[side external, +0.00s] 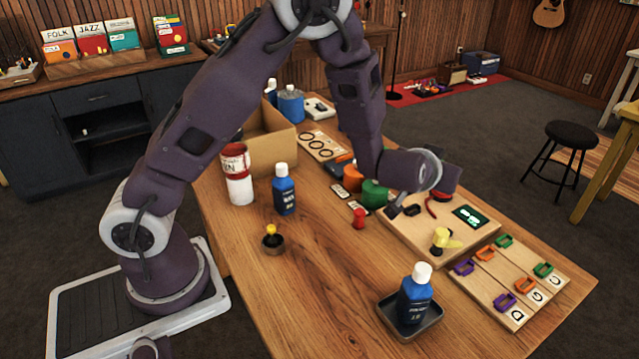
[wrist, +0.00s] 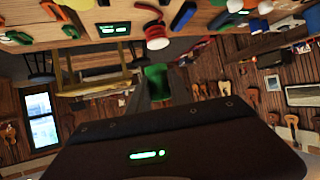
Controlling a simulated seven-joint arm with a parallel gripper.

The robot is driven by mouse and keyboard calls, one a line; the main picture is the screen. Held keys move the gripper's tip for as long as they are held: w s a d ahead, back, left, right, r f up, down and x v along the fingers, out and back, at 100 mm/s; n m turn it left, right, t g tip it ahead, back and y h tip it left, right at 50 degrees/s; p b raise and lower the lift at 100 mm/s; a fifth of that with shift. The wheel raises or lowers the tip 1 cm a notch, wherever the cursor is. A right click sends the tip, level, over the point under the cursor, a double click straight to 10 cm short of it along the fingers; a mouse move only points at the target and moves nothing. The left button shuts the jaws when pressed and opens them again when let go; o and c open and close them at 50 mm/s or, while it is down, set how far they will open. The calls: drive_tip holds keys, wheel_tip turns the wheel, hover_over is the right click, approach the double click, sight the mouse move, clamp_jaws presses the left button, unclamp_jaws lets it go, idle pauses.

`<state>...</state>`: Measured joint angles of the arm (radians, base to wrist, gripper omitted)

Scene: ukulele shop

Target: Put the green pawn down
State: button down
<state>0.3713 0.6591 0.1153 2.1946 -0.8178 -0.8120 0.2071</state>
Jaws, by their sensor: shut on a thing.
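The green pawn (wrist: 156,78) shows in the wrist view, at the end of my gripper (wrist: 154,96), which is shut on it. In the side view my gripper (side external: 446,182) reaches out roughly level, above the far part of the wooden board (side external: 408,238). I cannot make out the pawn in the side view; my gripper and wrist seem to hide it. In the wrist view the table and its things appear along the top, apart from the pawn.
A yellow piece (side external: 443,240) and a green display (side external: 470,216) are on the board. A lettered board with coloured clips (side external: 517,318), a blue bottle in a black tray (side external: 408,334), a red piece (side external: 359,218) and a green pot (side external: 374,195) are nearby. The table's front middle is clear.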

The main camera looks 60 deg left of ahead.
drive_tip(key=s+a+n+g+y, duration=0.35)
drive_tip(key=a+n+y, duration=0.2)
drive_tip(key=a, duration=1.25)
drive_tip(key=n+g+y, duration=0.2)
drive_tip(key=n+g, duration=0.4)
hover_over(316, 183)
drive_tip(key=shift+t+h, duration=0.25)
wheel_tip(316, 183, down, 15)
drive_tip(key=shift+r, duration=0.1)
drive_tip(key=c, duration=1.2)
unclamp_jaws()
